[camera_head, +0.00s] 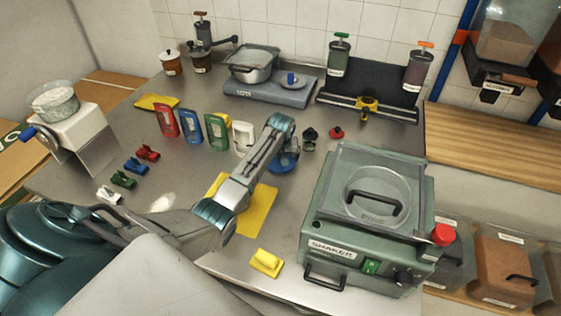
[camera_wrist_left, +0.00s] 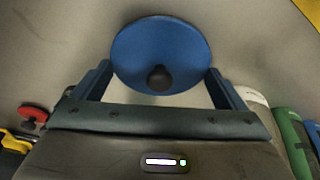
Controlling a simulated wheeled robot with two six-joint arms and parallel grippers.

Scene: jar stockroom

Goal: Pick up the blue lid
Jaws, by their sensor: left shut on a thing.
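The blue lid (camera_wrist_left: 160,42) is a round disc with a dark knob, seen between the two blue fingers of my left gripper (camera_wrist_left: 162,82) in the left wrist view. My left gripper is shut on the lid. In the head view the gripper (camera_head: 284,160) is low over the middle of the steel table, and part of the blue lid (camera_head: 291,166) shows beside it. The forearm hides some of the lid. I cannot tell whether the lid touches the table. My right gripper is not in view.
A red lid (camera_head: 336,132) and a dark jar (camera_head: 310,135) stand just right of the gripper. A grey-green machine (camera_head: 330,205) fills the right front. Coloured upright holders (camera_head: 190,127) stand to the left. A yellow cloth (camera_head: 262,204) lies under the forearm.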

